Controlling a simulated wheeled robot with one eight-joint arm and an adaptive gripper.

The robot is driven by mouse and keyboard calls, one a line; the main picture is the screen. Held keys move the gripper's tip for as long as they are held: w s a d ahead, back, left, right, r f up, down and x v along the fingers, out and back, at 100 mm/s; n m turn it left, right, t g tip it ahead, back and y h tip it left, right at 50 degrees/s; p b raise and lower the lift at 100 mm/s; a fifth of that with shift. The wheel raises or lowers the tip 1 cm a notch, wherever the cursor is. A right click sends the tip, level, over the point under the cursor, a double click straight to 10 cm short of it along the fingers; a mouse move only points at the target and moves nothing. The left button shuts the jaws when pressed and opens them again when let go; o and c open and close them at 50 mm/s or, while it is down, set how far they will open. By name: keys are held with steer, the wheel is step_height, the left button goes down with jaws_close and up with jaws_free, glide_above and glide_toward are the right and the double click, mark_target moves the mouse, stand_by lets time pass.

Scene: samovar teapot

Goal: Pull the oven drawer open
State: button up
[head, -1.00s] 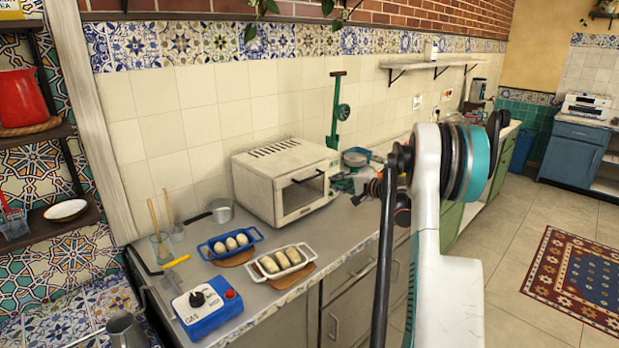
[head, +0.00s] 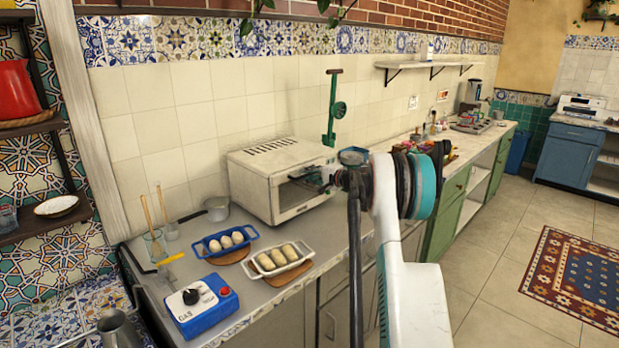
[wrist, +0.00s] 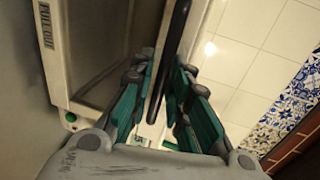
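The white oven (head: 248,184) stands on the counter against the tiled wall, its dark front facing right. In the wrist view, the oven front (wrist: 62,62) shows a dark panel, a "PULL OUT" label and a small green knob. A long black handle bar (wrist: 173,45) runs between the two teal-padded fingers of my gripper (wrist: 165,88). The fingers are spread, with gaps visible beside the bar. In the head view, my gripper (head: 325,179) is at the oven front, mostly hidden by my wrist and hard to make out. The drawer's position is not clear.
Left of the oven are a pot (head: 217,208), a blue egg tray (head: 226,243), a white tray of rolls (head: 277,259) and a blue gas box (head: 201,306). A green tool (head: 332,108) is behind the oven. Floor right of the counter is open.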

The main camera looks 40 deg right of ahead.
steer(key=shift+w, duration=0.1)
jaws_close()
steer(key=f+v, duration=0.3)
steer(key=v, duration=1.3)
steer(key=shift+s, duration=0.55)
steer(key=shift+f, duration=0.1)
jaws_free()
steer(key=shift+s, duration=0.1)
steer(key=a+v, duration=0.1)
steer(key=v, duration=1)
steer(key=shift+s+d, duration=0.4)
